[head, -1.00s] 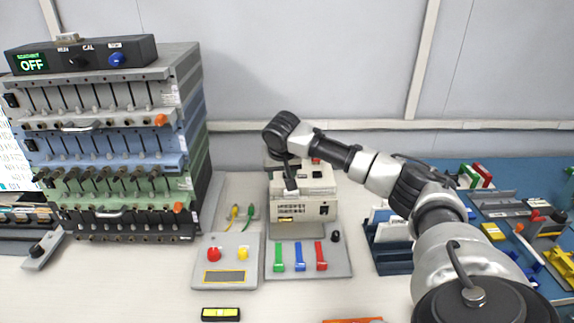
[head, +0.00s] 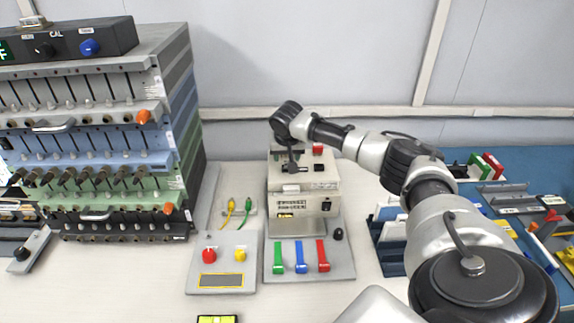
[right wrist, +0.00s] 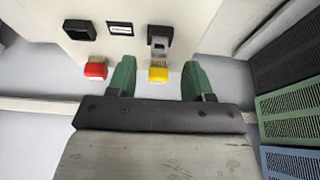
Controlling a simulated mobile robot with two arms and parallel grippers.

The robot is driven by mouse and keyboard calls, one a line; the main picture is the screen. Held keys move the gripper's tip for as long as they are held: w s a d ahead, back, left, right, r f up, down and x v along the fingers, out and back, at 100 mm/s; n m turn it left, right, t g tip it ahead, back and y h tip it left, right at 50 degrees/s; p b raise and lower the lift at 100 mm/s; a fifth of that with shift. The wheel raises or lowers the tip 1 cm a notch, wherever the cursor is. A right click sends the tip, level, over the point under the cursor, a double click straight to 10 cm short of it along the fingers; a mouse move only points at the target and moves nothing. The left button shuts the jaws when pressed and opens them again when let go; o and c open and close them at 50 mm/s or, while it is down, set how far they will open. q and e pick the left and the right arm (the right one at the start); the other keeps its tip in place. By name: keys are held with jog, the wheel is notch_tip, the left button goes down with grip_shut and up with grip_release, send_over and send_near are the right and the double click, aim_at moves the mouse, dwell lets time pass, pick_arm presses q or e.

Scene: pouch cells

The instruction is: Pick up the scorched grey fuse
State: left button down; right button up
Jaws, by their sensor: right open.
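A pale instrument box (head: 330,207) stands on the bench in the head view. My right gripper (head: 291,168) hangs over its left part. In the right wrist view, my right gripper (right wrist: 157,76) is open with green fingertips apart. A small grey piece with a dark, blackened end (right wrist: 160,47) sits in the box face just beyond the fingertips; it looks like the scorched grey fuse. A yellow cap (right wrist: 158,74) shows between the fingertips. Nothing is visibly held. The fuse is not clearly seen in the head view. My left gripper is out of view.
A red cap (right wrist: 95,71) and an empty-looking black socket (right wrist: 80,30) flank the fuse. A tall rack (head: 95,130) stands left. Control panels (head: 222,262) lie in front of the box. A blue mat (head: 540,165) with parts lies right.

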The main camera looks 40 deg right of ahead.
aim_at(287, 161)
jog(key=shift+x, duration=1.9)
jog(key=shift+s+d, duration=0.1)
grip_shut()
jog(key=shift+r, duration=0.15)
